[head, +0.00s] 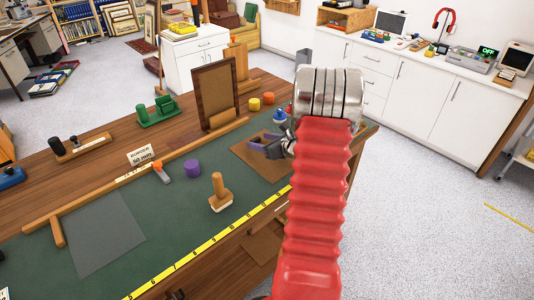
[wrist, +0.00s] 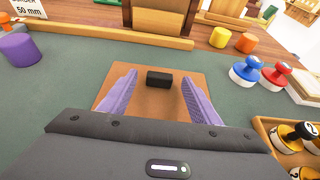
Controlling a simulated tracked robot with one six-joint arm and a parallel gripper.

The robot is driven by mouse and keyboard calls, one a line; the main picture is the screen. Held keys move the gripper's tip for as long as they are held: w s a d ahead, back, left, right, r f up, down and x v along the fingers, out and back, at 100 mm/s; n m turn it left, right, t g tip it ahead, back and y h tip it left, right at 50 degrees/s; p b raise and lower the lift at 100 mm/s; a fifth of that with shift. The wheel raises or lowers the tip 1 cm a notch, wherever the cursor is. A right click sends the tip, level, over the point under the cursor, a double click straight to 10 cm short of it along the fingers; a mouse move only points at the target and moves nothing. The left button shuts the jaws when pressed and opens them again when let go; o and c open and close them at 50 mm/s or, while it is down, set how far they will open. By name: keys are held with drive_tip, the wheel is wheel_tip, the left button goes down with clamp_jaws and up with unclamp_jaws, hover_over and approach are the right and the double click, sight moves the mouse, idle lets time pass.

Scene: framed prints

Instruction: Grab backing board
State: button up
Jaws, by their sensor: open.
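The backing board is most likely the flat brown board (head: 248,163) lying on the green mat. It also shows in the wrist view (wrist: 150,105), with a small black block (wrist: 158,78) standing on its far half. My gripper (wrist: 159,88) is open, its two purple fingers spread on either side of the black block and over the board. Nothing is between the fingers except the block, a little ahead. In the head view my gripper (head: 266,146) is small and partly hidden by my red arm, which also hides part of the board.
An upright brown frame (head: 213,92) stands behind a wooden rail (head: 150,172). Orange and yellow cylinders stand beyond the board. Blue and red knobbed stamps (wrist: 245,70) and a wooden tray (wrist: 265,130) are close on the right. A purple cylinder (wrist: 18,48) is left.

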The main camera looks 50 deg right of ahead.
drive_tip(key=shift+x, duration=0.8)
drive_tip(key=shift+c, duration=0.4)
drive_tip(key=c, duration=1.2)
